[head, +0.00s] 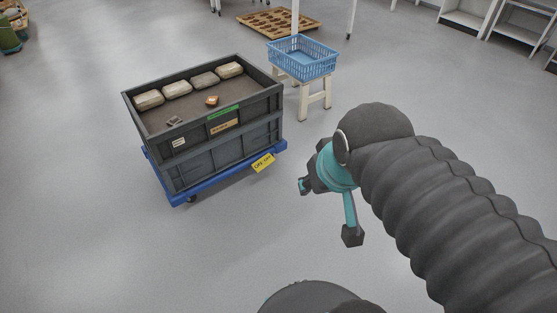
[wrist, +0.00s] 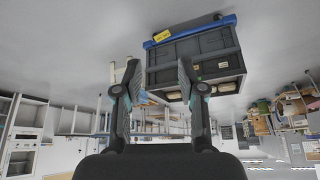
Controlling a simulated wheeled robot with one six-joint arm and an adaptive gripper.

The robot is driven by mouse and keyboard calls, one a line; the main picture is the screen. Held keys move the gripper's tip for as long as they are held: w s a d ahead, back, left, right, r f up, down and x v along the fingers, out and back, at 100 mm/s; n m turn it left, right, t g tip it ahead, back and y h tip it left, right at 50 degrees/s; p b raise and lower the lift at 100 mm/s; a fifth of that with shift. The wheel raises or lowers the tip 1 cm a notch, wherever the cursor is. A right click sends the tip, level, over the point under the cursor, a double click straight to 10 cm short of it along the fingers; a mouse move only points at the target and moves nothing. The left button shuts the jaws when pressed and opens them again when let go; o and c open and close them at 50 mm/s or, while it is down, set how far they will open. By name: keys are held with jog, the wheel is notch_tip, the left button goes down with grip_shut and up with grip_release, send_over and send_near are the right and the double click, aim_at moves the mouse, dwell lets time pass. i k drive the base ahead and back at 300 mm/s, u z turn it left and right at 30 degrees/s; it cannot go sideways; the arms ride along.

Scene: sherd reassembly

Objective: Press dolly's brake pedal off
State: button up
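The blue dolly (head: 282,147) stands on the floor under a dark grey crate, left of centre in the head view. Its brake pedal (head: 263,163) is a yellow tab with dark lettering at the front right edge; whether it is up or down cannot be told. My gripper (head: 328,211) is open and empty, in the air to the right of the pedal and apart from it. In the wrist view, which is upside down, the pedal (wrist: 162,35) and the dolly (wrist: 205,28) show beyond the spread fingers (wrist: 157,72).
The crate (head: 210,150) holds several pale blocks and a few small sherds. A blue basket (head: 302,65) sits on a cream stool (head: 315,98) behind it. A wooden pallet (head: 262,22) and shelves (head: 470,18) stand farther back. The floor before the pedal is clear.

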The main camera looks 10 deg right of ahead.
aim_at(263, 162)
jog(key=z, duration=0.45)
jog(key=i, duration=1.05)
jog(key=u, duration=0.6)
